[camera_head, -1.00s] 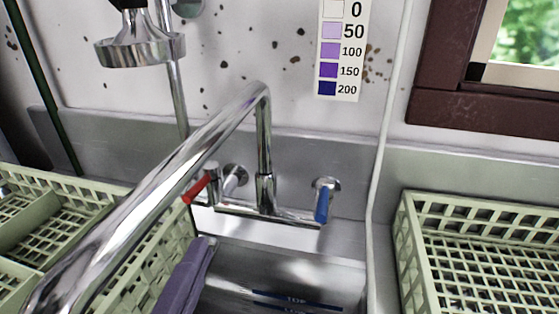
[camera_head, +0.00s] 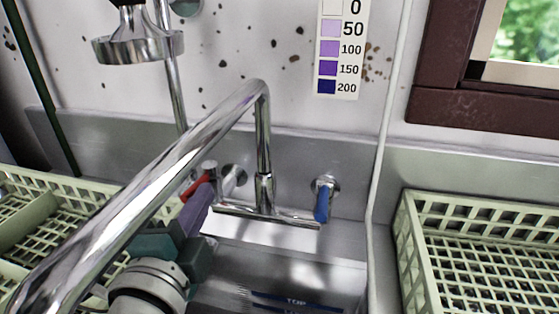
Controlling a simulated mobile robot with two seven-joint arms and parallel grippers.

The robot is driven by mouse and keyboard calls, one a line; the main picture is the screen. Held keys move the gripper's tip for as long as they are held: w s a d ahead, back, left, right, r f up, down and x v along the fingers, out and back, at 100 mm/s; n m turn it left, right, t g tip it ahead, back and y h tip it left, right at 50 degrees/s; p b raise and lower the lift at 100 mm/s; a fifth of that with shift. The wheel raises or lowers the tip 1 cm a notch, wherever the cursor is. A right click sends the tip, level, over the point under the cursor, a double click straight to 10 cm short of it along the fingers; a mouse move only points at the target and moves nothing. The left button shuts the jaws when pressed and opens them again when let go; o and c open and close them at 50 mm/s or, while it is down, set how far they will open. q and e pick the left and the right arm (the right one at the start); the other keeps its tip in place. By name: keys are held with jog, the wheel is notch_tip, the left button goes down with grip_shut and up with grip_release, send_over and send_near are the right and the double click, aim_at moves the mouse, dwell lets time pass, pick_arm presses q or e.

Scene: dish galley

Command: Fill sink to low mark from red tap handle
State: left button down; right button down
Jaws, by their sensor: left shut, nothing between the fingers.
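The red tap handle (camera_head: 196,186) is on the left of the chrome mixer tap (camera_head: 264,180), low on the steel backsplash. A blue handle (camera_head: 322,205) is on the right. My left gripper (camera_head: 204,192), with purple fingers, is shut and empty, its tips right by the red handle; I cannot tell whether they touch. The long spout crosses in front of my gripper's left side. The steel sink (camera_head: 285,268) shows only its back part, with a dark blue line labelled TOP; its floor and any lower mark are out of view. My right gripper is not in view.
A pale green crate (camera_head: 425,203) stands on the right, and another (camera_head: 85,188) on the left. A chrome spray head (camera_head: 138,46) hangs at upper left. A thin white pipe (camera_head: 389,130) runs down right of the tap. A colour chart (camera_head: 342,50) is on the wall.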

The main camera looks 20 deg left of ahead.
pick_arm(q)
jog(key=shift+a, duration=0.2)
jog(key=a+m+h, duration=0.1)
jog(key=h, duration=0.1)
jog(key=a+m+h+p, duration=0.1)
jog(key=shift+s+a+m+t+h, duration=0.2)
jog(key=shift+s+m+t+h, duration=0.1)
jog(key=shift+s+t+h, duration=0.1)
dwell(0.5)
